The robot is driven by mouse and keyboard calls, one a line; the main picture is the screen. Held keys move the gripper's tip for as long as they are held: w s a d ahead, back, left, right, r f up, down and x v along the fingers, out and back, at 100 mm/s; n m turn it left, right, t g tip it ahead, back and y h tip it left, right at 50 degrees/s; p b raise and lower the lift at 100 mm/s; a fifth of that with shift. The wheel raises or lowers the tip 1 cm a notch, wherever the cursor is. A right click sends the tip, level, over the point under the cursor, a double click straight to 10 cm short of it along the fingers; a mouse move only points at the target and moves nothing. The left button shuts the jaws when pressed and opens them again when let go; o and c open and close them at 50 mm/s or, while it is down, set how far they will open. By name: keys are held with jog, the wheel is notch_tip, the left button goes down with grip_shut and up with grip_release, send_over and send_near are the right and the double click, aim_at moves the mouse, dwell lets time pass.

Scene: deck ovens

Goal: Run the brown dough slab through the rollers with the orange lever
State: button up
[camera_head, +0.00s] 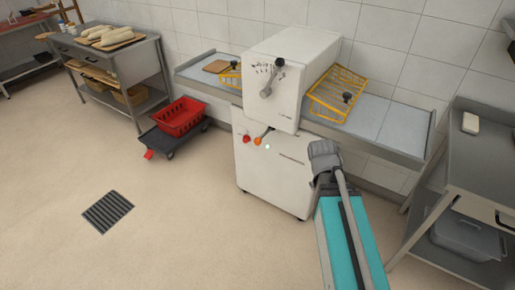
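The brown dough slab (216,66) lies on the left wing of the white dough sheeter, beside the left yellow guard (231,75). The orange lever (258,140) is on the front of the machine's lower body, with a red knob (246,139) to its left. The rollers are hidden inside the white housing (288,85). My gripper (322,155) shows small and dark at the end of my teal arm, to the right of the lever in the picture. Its fingers are not clear, and I cannot tell whether it holds anything.
A right yellow guard (338,92) stands over the right wing (385,125), otherwise bare. A grey table (475,165) with a pale block is at right. At left are a red crate (180,116) on a dolly and a table (115,52) with loaves. The floor in front is clear.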

jog(key=w+a+f+n+t+h+b, duration=0.1)
jog(key=w+f+n+t+h+b, duration=0.25)
jog(key=w+f+n+b, duration=0.45)
jog(key=n+t+y+b, duration=0.5)
jog(key=n+t+b, duration=0.8)
jog(key=n+b, duration=0.95)
send_near(257, 144)
jog(key=s+m+b, duration=0.2)
jog(key=shift+d+r+g, duration=0.1)
jog(key=shift+r+g, duration=0.15)
jog(key=shift+r, duration=0.1)
jog(key=shift+w, duration=0.15)
jog(key=w, duration=1.3)
jog(key=shift+w+d, duration=0.3)
grip_shut()
